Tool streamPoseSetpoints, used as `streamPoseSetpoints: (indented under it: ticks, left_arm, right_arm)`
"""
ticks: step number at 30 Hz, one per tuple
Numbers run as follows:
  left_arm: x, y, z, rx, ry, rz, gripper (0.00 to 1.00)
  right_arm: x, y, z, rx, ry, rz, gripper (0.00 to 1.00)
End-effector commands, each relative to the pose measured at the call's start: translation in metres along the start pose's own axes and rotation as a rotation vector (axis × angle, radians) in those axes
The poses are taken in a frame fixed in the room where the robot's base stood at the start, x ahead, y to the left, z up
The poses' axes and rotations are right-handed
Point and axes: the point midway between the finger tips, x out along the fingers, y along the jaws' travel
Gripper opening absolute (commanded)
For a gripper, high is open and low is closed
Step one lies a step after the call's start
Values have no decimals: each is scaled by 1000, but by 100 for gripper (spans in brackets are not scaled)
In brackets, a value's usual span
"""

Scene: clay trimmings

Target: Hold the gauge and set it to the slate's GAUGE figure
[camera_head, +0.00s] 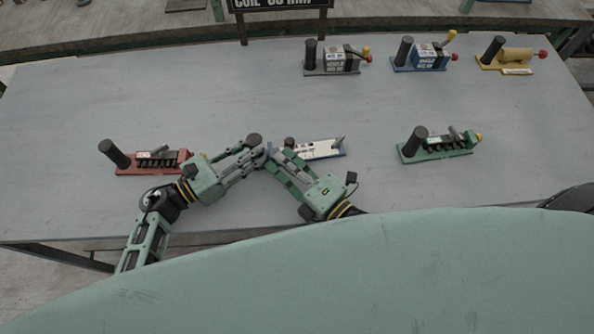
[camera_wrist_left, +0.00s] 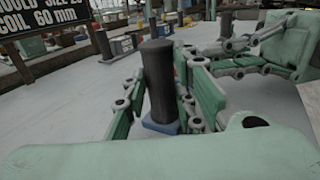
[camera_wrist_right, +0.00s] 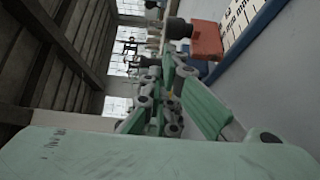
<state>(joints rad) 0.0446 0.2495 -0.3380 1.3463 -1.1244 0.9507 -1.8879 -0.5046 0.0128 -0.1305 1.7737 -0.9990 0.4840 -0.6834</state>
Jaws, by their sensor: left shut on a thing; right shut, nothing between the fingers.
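The gauge (camera_head: 325,150) lies on the table in the head view, with a white scale on a blue base and a dark upright post at its left end. My left gripper (camera_head: 250,148) is shut on that post (camera_wrist_left: 160,85), which stands upright between its fingers in the left wrist view. My right gripper (camera_head: 271,152) is shut and empty, close beside the left. In the right wrist view a red block with a dark knob (camera_wrist_right: 206,40) sits by the scale; its reading is unclear. The slate (camera_head: 280,4) is cut off; "COIL 60 mm" is readable in the left wrist view (camera_wrist_left: 45,30), no GAUGE line.
A red-based tool (camera_head: 125,170) lies left and a green-based one (camera_head: 408,155) right. Grey (camera_head: 318,72), blue (camera_head: 404,67) and yellow (camera_head: 490,66) tools stand along the back right. The grey table (camera_head: 200,90) is clear at back left.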

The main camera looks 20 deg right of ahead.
Motion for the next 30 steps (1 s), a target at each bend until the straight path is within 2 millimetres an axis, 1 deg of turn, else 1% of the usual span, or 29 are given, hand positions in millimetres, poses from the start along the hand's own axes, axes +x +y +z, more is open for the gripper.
streamPoseSetpoints:
  ticks: [1,6,17,20,25,27,30]
  left_arm:
    - [0,0,0,0,0,1,0]
    - [0,0,0,-1,0,1,0]
    - [0,0,0,-1,-1,1,0]
    - [0,0,0,-1,-1,1,0]
    - [0,0,0,-1,-1,1,0]
    - [0,0,0,-1,-1,1,0]
    - [0,0,0,-1,-1,1,0]
  right_arm:
    - [6,0,0,-1,1,1,0]
    - [17,0,0,-1,1,0,0]
    - [16,-1,1,-1,1,-2,0]
    - [9,-2,12,-5,1,-4,0]
    - [-12,-2,42,-6,0,-5,0]
    - [-18,-2,51,-5,0,-4,0]
    - [-22,-1,58,-3,-1,-2,0]
